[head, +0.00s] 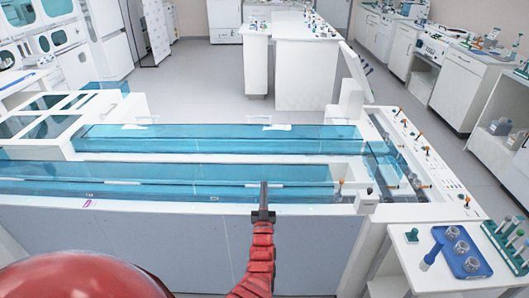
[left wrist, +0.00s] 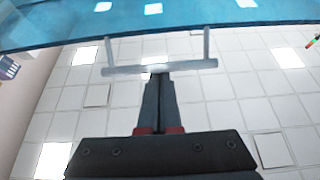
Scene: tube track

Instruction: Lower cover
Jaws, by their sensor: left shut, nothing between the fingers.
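The tube track has long see-through blue covers. The near cover (head: 180,171) spans the front of the track, and I cannot tell its exact tilt. In the left wrist view a blue panel edge (left wrist: 60,28) crosses the top, with a pale bar handle (left wrist: 195,66) on two posts. My left gripper (head: 264,188) is shut and empty at the front of the track. In the left wrist view its fingertips (left wrist: 158,78) are right by the middle of the handle; I cannot tell if they touch it. My right gripper is not in view.
A second blue cover (head: 230,133) lies behind. A white panel with small orange-topped parts (head: 410,150) stands at the right end. A side table at front right holds a blue tray (head: 477,267) and a tube rack (head: 508,243). The floor behind the track is clear.

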